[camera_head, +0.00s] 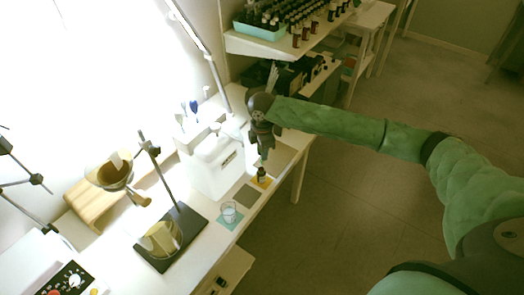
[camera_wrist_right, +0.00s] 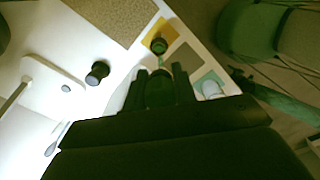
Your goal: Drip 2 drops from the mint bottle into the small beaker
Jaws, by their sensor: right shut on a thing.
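My right gripper (camera_head: 263,148) is at the bench's front edge, directly above a small dark bottle (camera_head: 262,174) on a yellow mat. In the right wrist view the gripper (camera_wrist_right: 160,84) is shut on a dark green dropper top, with a thin pale pipette below it pointing at the open-looking bottle (camera_wrist_right: 158,45). I cannot tell whether the pipette tip is inside the bottle neck. The bottle's label is too small to read. The small clear beaker (camera_head: 229,212) stands on a teal mat, nearer in the head view; it also shows in the right wrist view (camera_wrist_right: 211,88). My left gripper is out of view.
A grey mat (camera_head: 247,195) lies bare between the bottle and the beaker. A large white container (camera_head: 210,165) stands left of the gripper. A stand with a black base (camera_head: 150,252) is left of the beaker. Shelves with several dark bottles (camera_head: 300,15) are at the back.

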